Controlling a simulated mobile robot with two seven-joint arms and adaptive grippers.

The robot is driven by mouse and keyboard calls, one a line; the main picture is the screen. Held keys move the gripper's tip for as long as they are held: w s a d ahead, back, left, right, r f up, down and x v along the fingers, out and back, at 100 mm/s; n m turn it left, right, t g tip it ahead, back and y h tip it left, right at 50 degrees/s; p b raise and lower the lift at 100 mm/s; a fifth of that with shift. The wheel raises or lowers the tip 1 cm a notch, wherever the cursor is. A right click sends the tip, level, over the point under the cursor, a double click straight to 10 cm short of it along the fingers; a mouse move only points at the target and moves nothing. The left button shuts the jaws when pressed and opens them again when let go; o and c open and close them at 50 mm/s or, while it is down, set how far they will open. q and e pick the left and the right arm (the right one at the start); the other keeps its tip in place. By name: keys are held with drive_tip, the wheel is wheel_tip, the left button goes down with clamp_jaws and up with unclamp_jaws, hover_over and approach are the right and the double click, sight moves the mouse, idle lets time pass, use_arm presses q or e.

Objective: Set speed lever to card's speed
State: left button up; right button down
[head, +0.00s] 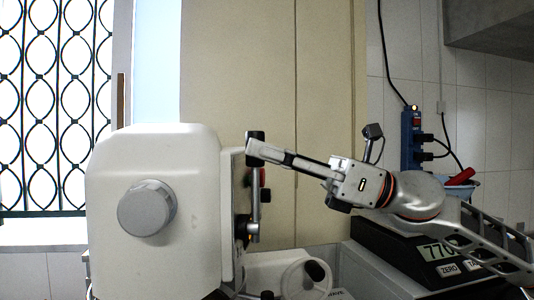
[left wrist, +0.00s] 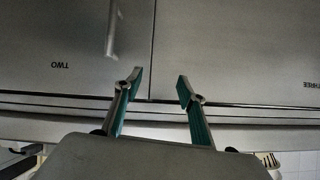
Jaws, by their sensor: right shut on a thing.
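A white machine (head: 150,235) with a large grey round knob (head: 147,208) stands at the left of the head view. An upright metal lever (head: 254,205) is on its right side, with a dark end at the top (head: 255,135). My right gripper (head: 256,152) comes in from the right and is shut on the lever just below that end, hiding part of it. My left gripper (left wrist: 158,88) shows only in the left wrist view. Its teal-padded fingers are apart, with nothing between them. I see no speed card in either view.
A scale (head: 425,255) reading about 770 is below my right arm. A power strip (head: 411,140) with cords is on the tiled wall. The left wrist view shows grey doors (left wrist: 220,45), one marked TWO, one with partly legible lettering. A white handwheel (head: 303,280) is at the bottom.

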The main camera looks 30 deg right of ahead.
drive_tip(key=c, duration=1.8)
unclamp_jaws()
drive_tip(key=shift+v, duration=3.55)
drive_tip(key=shift+s+d, duration=0.1)
drive_tip(key=shift+d, duration=0.05)
drive_tip(key=shift+f, duration=0.1)
